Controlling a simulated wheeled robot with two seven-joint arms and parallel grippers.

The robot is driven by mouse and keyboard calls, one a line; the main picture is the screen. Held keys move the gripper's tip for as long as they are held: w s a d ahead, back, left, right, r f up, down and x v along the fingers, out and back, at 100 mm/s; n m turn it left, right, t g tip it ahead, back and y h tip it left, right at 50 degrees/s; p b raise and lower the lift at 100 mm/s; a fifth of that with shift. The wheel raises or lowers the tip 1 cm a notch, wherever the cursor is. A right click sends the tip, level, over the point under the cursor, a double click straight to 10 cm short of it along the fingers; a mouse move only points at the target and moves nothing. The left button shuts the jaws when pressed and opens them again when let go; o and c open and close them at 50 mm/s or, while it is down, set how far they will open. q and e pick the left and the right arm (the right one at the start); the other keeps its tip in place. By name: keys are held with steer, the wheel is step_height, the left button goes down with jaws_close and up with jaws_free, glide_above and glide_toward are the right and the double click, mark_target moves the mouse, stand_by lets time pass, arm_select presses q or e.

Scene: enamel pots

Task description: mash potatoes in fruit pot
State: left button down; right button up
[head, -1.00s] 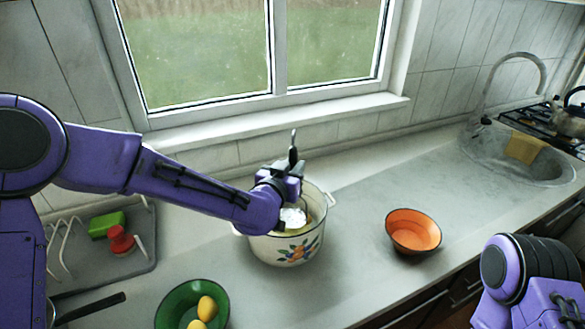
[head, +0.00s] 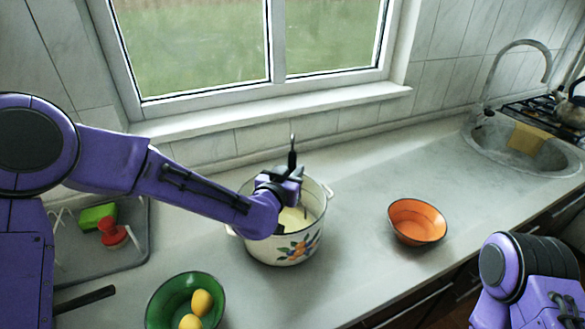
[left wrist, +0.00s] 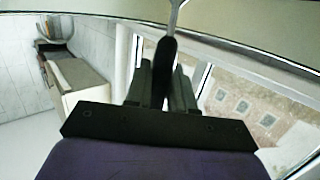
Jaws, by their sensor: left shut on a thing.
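The white enamel fruit pot (head: 287,249), with painted fruit on its side, stands on the counter under the window. Pale yellow contents (head: 296,217), which look like potato, show inside it. My left gripper (head: 283,187) is over the pot's opening, shut on a tool with a black handle (head: 292,157), likely the masher. The handle sticks up above the fingers. In the left wrist view the black handle (left wrist: 165,72) lies between the fingers, with a thin metal shaft (left wrist: 175,15) beyond. The tool's head is hidden. My right arm shows at lower right; its gripper is out of view.
A green bowl (head: 163,310) with yellow fruits stands front left, and an orange bowl (head: 417,222) right of the pot. A grey drying tray (head: 135,250) holds a sponge and a red brush. The sink (head: 520,165) is far right. The counter between is clear.

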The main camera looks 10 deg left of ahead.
mark_target(291, 155)
arm_select(q)
steer(key=shift+s+d+r, duration=0.1)
steer(key=shift+s+r, duration=0.3)
steer(key=shift+r, duration=0.05)
steer(key=shift+w+f, duration=0.2)
steer(key=shift+f, duration=0.15)
steer(key=shift+f+b, duration=0.1)
steer(key=shift+b, duration=0.25)
arm_select(e)
steer(key=shift+s+f, duration=0.2)
steer(key=shift+f, duration=0.1)
arm_select(q)
steer(key=shift+f, duration=0.1)
steer(key=shift+r+p, duration=2.15)
steer(key=shift+r, duration=0.7)
arm_select(e)
steer(key=shift+r, duration=2.15)
